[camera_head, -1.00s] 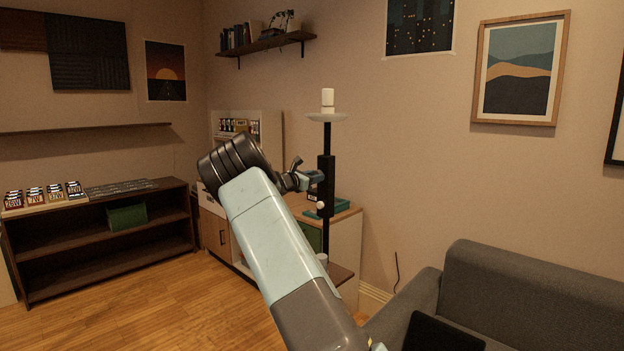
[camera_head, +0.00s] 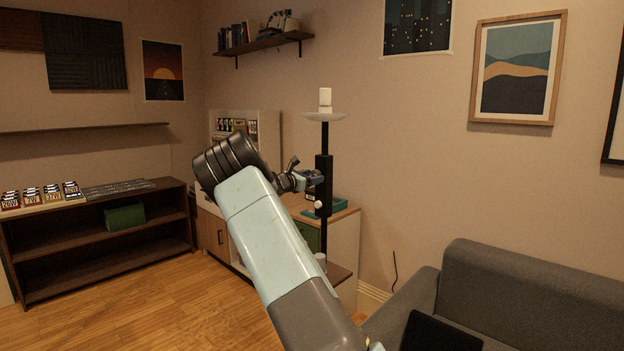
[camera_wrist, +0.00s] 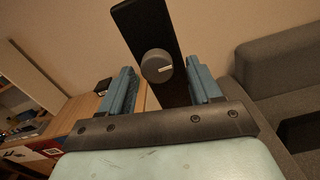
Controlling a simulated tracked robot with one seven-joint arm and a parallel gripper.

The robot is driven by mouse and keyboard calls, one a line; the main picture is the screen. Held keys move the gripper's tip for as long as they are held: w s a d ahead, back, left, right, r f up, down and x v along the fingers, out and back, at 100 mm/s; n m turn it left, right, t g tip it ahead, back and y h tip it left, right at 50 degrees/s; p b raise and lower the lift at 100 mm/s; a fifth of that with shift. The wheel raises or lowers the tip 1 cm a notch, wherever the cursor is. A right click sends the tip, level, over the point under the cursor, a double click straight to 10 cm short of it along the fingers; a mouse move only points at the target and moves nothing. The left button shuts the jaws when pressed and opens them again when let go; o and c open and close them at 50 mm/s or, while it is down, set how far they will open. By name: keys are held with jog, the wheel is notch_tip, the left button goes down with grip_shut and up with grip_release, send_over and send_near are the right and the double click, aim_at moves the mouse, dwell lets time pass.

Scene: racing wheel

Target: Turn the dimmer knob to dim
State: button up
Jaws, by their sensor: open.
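The dimmer knob (camera_wrist: 157,66) is a round grey dial with a pale pointer line, on the face of a black upright box (camera_wrist: 150,22). In the wrist view the pointer lies nearly level, toward the right. My gripper (camera_wrist: 158,88) is open, with one blue finger to the left of the knob and one to the right. Both fingers appear apart from it. In the head view the box (camera_head: 324,172) sits on a black lamp pole, with my gripper (camera_head: 316,180) close at its left side. The knob face cannot be made out there.
A white lamp bulb (camera_head: 325,97) on a pale dish tops the pole. A wooden cabinet (camera_head: 342,235) with a teal item stands behind it. A grey sofa (camera_head: 530,295) fills the lower right. Open wood floor (camera_head: 150,310) lies at lower left.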

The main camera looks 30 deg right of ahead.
jog(key=v, duration=1.3)
jog(key=s+d+m+g+y, duration=0.2)
jog(key=s+m+y, duration=0.25)
jog(key=s, duration=0.55)
jog(key=s+d+m+g+y, duration=0.1)
jog(key=s+m+g+y, duration=0.15)
jog(key=s+m, duration=0.6)
jog(key=s+a+m+t+y, duration=0.1)
jog(key=s+a, duration=0.5)
jog(key=s, duration=0.6)
jog(key=s+a+m+t+y, duration=0.1)
jog(key=s+a+m+y, duration=0.2)
jog(key=s, duration=0.9)
jog(key=s+a+r+m+t+y, duration=0.1)
jog(key=s+a+m+t+y, duration=0.1)
jog(key=s+a+y, duration=0.4)
jog(key=s+a+m, duration=0.1)
jog(key=s+a, duration=0.3)
jog(key=s, duration=0.2)
jog(key=shift+r, duration=0.1)
